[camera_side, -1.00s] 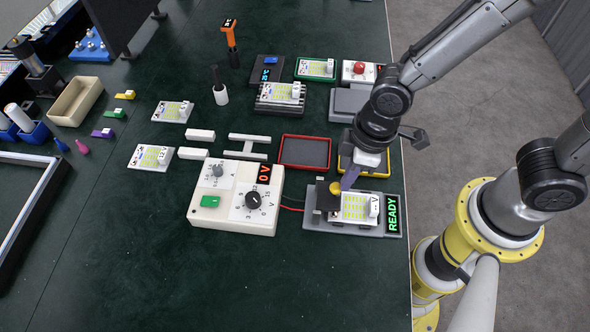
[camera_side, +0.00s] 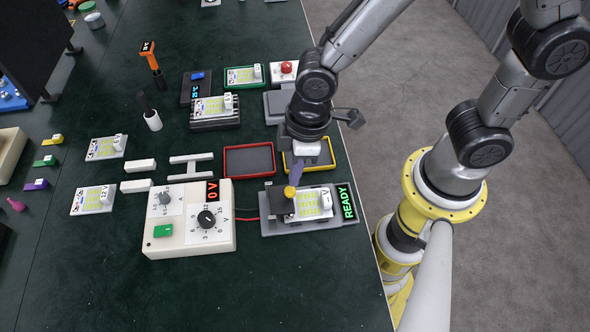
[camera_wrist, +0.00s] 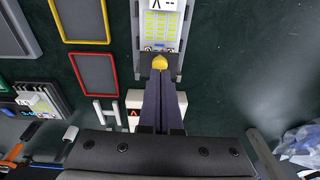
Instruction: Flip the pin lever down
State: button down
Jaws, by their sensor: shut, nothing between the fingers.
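The pin lever has a yellow knob (camera_side: 290,191) and a dark body (camera_side: 282,206). It sits at the left end of a grey test fixture (camera_side: 268,228), beside an LED board (camera_side: 313,204) with a white connector. My gripper (camera_side: 294,183) is shut and empty, pointing down with its fingertips at the knob. In the wrist view the shut fingers (camera_wrist: 161,78) reach up to the yellow knob (camera_wrist: 160,62), which lies against the dark body. I cannot tell whether they touch it. The fingers hide part of the lever, and its exact angle is unclear.
A power supply (camera_side: 160,240) showing 0 V stands left of the fixture, joined by red wire. A READY display (camera_side: 346,202) is at the fixture's right end. Red (camera_side: 226,162) and yellow (camera_side: 329,163) framed trays lie behind. The table in front is clear.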

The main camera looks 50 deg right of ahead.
jog(key=shift+r, duration=0.1)
jog(key=shift+r, duration=0.3)
jog(key=s+d+r, duration=0.6)
jog(key=d+r, duration=0.1)
jog(key=r, duration=0.1)
jog(key=shift+s+r, duration=0.2)
jog(key=shift+r, duration=0.05)
